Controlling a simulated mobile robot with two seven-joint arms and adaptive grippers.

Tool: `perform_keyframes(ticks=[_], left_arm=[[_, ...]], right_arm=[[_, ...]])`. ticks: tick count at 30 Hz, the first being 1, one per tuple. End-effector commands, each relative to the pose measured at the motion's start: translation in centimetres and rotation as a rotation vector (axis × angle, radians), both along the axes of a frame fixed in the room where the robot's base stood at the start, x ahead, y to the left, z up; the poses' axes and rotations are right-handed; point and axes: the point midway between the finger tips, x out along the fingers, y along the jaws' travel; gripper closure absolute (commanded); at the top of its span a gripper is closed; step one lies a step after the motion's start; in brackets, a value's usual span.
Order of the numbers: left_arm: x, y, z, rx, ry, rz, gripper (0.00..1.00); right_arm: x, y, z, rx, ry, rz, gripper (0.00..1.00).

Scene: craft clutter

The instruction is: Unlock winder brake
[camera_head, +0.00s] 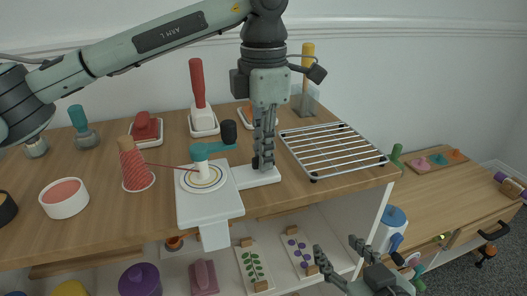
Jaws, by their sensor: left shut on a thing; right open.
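The winder (211,208) is a white block at the table's front edge with a ringed disc on top. Its teal crank (213,148) ends in a black knob (229,132). A white side plate (259,179) joins it on the right. My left gripper (263,163) comes down from above and is shut on a small dark part at this plate, probably the brake; the fingers hide most of it, so its position cannot be told. My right gripper (338,250) is open and empty, low in front of the shelf at the lower right.
A red yarn cone (134,166) stands left of the winder, its thread running to the disc. A white wire rack (331,149) lies to the right. A red-handled tool (198,88) stands behind. A white bowl (64,198) sits at the left. Shelves below hold several items.

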Motion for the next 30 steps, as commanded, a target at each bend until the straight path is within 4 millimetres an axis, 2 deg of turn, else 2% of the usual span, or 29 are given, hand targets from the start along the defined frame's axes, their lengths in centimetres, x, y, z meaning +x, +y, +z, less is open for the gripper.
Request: perform_keyframes(ticks=[9, 10, 14, 15, 24, 26, 30], left_arm=[[0.0, 0.0, 0.0, -0.001, 0.000, 0.004, 1.00], [0.0, 0.0, 0.0, -0.001, 0.000, 0.004, 0.86], [0.0, 0.0, 0.0, 0.000, 0.000, 0.003, 0.70], [0.0, 0.0, 0.0, 0.000, 0.000, 0.003, 0.69], [0.0, 0.0, 0.3, -0.001, -0.001, 0.002, 0.69], [0.0, 0.0, 0.8, -0.001, -0.001, 0.002, 0.69], [0.1, 0.0, 3.0, -0.002, -0.005, 0.002, 0.69]], right_arm=[[0.0, 0.0, 0.0, 0.001, -0.001, 0.000, 0.46], [0.0, 0.0, 0.0, 0.001, -0.001, 0.000, 0.46], [0.0, 0.0, 0.0, 0.001, -0.001, 0.000, 0.46], [0.0, 0.0, 0.0, 0.001, -0.001, 0.000, 0.46], [0.0, 0.0, 0.0, 0.000, 0.002, 0.001, 0.46], [0.0, 0.0, 0.0, 0.000, 0.002, 0.001, 0.46], [0.0, 0.0, 0.0, 0.000, 0.002, 0.001, 0.46]])
